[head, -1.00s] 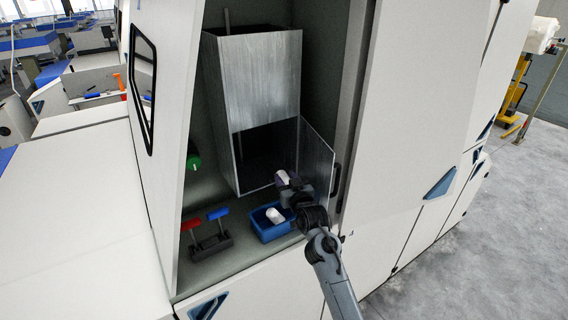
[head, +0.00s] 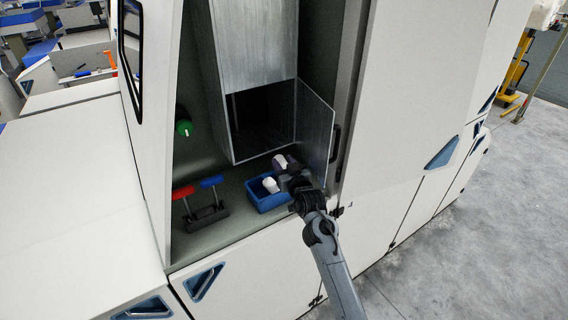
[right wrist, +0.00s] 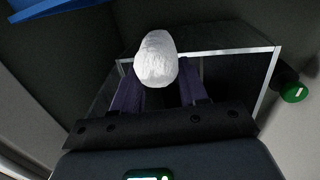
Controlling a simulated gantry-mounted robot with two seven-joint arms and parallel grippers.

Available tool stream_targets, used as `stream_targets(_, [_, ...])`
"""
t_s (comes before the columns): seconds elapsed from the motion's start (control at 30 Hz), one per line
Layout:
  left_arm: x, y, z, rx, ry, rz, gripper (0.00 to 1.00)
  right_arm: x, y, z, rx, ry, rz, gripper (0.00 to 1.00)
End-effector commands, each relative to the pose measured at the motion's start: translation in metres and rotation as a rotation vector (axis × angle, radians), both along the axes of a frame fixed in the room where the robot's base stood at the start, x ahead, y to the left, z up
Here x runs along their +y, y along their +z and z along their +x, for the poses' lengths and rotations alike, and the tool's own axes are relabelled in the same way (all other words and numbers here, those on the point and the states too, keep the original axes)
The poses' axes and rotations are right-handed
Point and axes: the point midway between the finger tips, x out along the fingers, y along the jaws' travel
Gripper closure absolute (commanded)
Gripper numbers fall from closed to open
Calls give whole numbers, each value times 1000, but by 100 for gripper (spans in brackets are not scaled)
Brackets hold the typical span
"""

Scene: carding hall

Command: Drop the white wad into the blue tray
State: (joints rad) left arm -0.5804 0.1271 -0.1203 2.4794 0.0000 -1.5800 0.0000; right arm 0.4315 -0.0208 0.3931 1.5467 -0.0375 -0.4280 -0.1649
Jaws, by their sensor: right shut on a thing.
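A white wad (head: 280,161) is in the jaws of my right gripper (head: 287,168). The right wrist view shows the wad (right wrist: 156,60) between the two dark fingers, shut on it. The gripper is above and slightly right of the blue tray (head: 268,206) in the head view, apart from it. The tray sits on the floor of the machine's open bay. Another white piece (head: 270,184) lies in the tray. The arm and gripper hide part of the tray's right side. My left gripper is not in view.
A metal chute (head: 262,50) stands behind, its flap door (head: 316,140) swung open close to my right gripper. A rack with a red handle (head: 184,192) and a blue handle (head: 212,182) is left of the tray. A green knob (head: 184,127) is on the left wall.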

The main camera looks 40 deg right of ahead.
Motion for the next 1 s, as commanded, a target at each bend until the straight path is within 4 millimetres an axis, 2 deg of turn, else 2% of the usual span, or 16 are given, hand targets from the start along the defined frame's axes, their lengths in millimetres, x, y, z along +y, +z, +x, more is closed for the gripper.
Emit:
stream_targets(0.13, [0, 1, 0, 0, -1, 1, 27, 0, 1, 0, 0, 0, 0, 85])
stream_targets(0.17, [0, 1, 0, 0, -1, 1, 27, 0, 1, 0, 0, 0, 0, 52])
stream_targets(0.33, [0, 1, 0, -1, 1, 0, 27, 0, 1, 0, 0, 0, 0, 27])
stream_targets(0.77, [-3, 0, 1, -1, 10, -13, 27, 2, 0, -6, 0, 0, 0, 27])
stream_targets(1.0, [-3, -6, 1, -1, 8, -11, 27, 12, 0, -36, 0, 0, 0, 27])
